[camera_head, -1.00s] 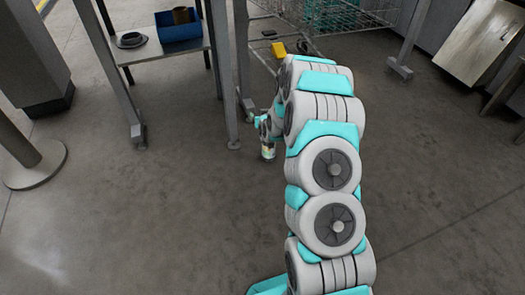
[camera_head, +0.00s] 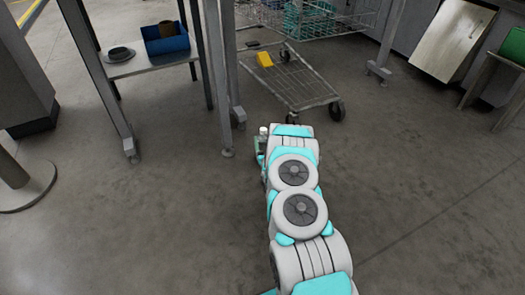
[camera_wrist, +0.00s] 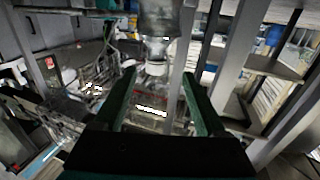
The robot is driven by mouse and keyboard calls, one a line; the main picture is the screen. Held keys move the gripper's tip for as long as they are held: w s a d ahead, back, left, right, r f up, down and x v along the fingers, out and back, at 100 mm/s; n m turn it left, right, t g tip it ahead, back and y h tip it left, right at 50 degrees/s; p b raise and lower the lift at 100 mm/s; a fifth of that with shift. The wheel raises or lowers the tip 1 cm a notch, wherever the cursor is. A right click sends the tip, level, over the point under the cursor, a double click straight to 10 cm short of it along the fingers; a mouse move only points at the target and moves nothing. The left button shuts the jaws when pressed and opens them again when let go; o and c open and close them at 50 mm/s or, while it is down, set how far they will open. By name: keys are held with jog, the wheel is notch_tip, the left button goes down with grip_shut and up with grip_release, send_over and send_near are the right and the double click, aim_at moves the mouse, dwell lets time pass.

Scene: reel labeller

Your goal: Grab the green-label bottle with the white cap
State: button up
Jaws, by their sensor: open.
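My gripper (camera_wrist: 159,75) is open, its two dark green fingers spread in the wrist view. Between and beyond the fingers is a clear, bottle-like shape (camera_wrist: 152,100) with a white band at its top and small red marks. No green label can be made out on it, and I cannot tell whether the fingers touch it. In the head view, a small upright thing with a whitish top (camera_head: 263,132) shows just left of my arm's far end. It may be a bottle; my arm hides part of it, and the gripper is hidden there.
A metal cart (camera_head: 295,85) with a yellow item (camera_head: 264,60) stands beyond my arm. A grey table (camera_head: 150,66) at upper left bears a blue bin (camera_head: 165,42) and a dark round item (camera_head: 121,54). Grey posts (camera_head: 220,75) stand close left. Floor to the right is clear.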

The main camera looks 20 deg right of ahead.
aim_at(264, 134)
jog(key=shift+d+f+b+x, duration=0.1)
jog(key=shift+d+b+x, duration=0.05)
jog(key=shift+x, duration=1.4)
jog(key=shift+d+f+b+x, duration=0.15)
jog(key=shift+d+x, duration=0.05)
jog(key=shift+x, duration=1.4)
jog(key=shift+s, duration=0.1)
grip_shut()
jog(key=shift+r, duration=0.1)
